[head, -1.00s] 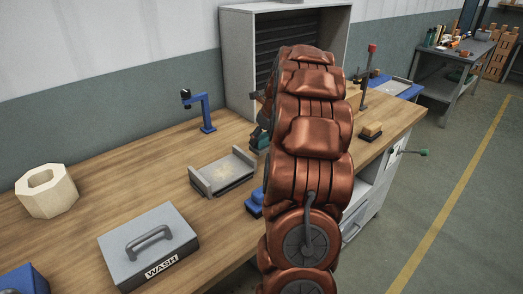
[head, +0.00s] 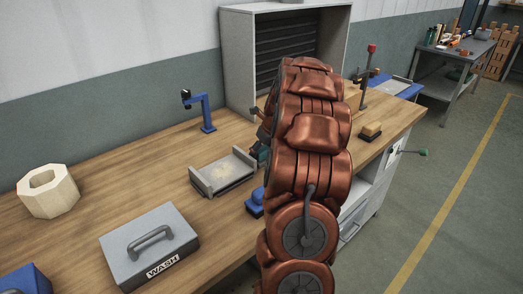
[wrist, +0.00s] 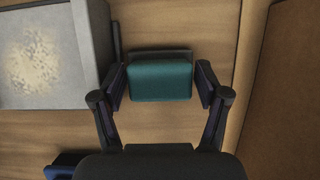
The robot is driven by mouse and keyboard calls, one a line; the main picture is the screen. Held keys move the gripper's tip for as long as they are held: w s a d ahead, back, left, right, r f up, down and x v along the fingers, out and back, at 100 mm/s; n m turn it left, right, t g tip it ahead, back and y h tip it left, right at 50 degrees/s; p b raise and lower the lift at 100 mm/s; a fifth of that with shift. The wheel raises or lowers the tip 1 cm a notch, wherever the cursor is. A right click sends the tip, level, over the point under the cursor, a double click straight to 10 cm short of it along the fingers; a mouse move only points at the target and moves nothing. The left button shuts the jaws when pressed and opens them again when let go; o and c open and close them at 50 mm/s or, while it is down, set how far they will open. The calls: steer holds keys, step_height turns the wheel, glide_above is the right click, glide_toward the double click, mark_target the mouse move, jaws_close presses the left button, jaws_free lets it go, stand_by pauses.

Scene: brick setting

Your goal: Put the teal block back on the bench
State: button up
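The teal block (wrist: 160,81) lies between the two fingers of my gripper (wrist: 161,84) in the wrist view. The fingers stand open on either side of it, with a narrow gap showing at the right. A thin grey strip shows along its far edge. In the head view a bit of teal (head: 262,152) shows beside my arm, over the wooden bench (head: 130,165). My arm hides most of the gripper and block there. The wrist view shows bench wood around the block; its exact height cannot be told.
A grey tray (head: 206,190) with a speckled floor stands left of the block. A blue object (head: 254,203) sits near the bench front. A WASH box (head: 125,262), a cream hexagonal ring (head: 68,198), a blue stand (head: 207,115) and a grey cabinet (head: 237,70) stand around.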

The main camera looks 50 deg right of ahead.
steer(key=b+v, duration=0.2)
steer(key=v, duration=1)
steer(key=s+a+f+n+g+y, duration=0.1)
steer(key=s+a+n+g, duration=0.15)
steer(key=a+n, duration=0.9)
steer(key=s+a+f+n+g+y, duration=0.1)
steer(key=s+a+n, duration=0.4)
steer(key=a, duration=1.2)
steer(key=s+a+f+n+g, duration=0.1)
steer(key=s+a+f+n, duration=0.1)
steer(key=s+a+n, duration=0.4)
steer(key=s+a+f+n+g+h, duration=0.1)
steer(key=s+a+f+n+g, duration=0.1)
steer(key=s+a+n, duration=0.5)
steer(key=s+f+n, duration=0.1)
steer(key=s+n, duration=0.4)
steer(key=n, duration=0.2)
steer(key=shift+s+f+n+h, duration=0.15)
steer(key=shift+s+n+h, duration=0.05)
steer(key=shift+n+h, duration=0.15)
steer(key=shift+a, duration=0.1)
step_height(320, 180, up, 5)
steer(key=p, duration=0.4)
steer(key=shift+f+p, duration=0.1)
steer(key=shift+p, duration=0.25)
